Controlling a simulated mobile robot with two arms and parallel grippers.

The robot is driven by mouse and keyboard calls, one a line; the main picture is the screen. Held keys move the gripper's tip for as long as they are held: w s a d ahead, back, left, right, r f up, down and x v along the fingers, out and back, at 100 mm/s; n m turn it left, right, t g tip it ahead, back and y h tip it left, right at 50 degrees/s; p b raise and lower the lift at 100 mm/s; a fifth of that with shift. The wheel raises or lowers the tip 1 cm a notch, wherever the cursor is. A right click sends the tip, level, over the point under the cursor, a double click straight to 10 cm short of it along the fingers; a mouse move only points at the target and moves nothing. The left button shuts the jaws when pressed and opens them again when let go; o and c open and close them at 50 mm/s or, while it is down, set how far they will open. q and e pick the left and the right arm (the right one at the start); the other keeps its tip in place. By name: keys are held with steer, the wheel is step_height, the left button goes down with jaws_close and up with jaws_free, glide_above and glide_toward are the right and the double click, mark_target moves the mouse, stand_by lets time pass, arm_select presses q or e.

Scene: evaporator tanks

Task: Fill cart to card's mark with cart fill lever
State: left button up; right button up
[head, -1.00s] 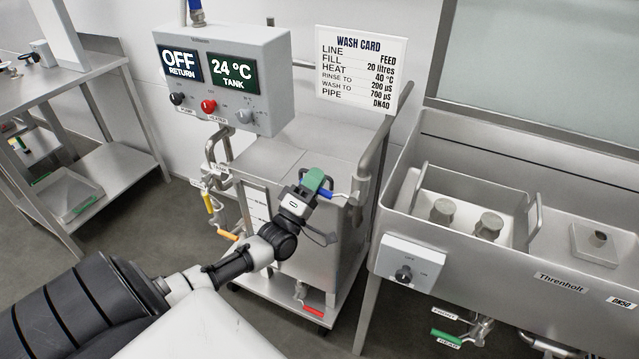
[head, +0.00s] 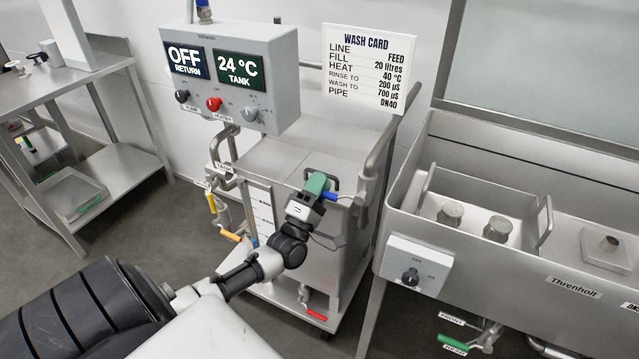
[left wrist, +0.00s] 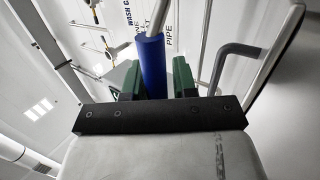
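The cart stands in the middle of the head view with a steel tank body (head: 300,155). A lever with a blue handle (head: 334,196) sticks out at its upper right front. My left gripper (head: 318,184), with green fingers, is at this handle. In the left wrist view the blue handle (left wrist: 152,65) lies between the green fingers (left wrist: 158,80), close to the left one; whether they press on it is unclear. The wash card (head: 366,65) reads fill 20 litres. A graduated level gauge (head: 262,212) is on the cart's front; its level is too small to read. My right gripper is out of view.
A control box (head: 230,80) shows return OFF and tank 24 °C. Yellow (head: 211,203), orange (head: 229,236) and red (head: 316,315) handles are low on the cart. A sink (head: 500,240) with a knob box stands close on the right, a steel table (head: 95,165) at left.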

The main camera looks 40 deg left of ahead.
arm_select(q)
steer(key=shift+o, duration=1.2)
steer(key=b+v, duration=0.2)
steer(key=v, duration=0.8)
steer(key=shift+s+f, duration=0.2)
steer(key=shift+s, duration=0.15)
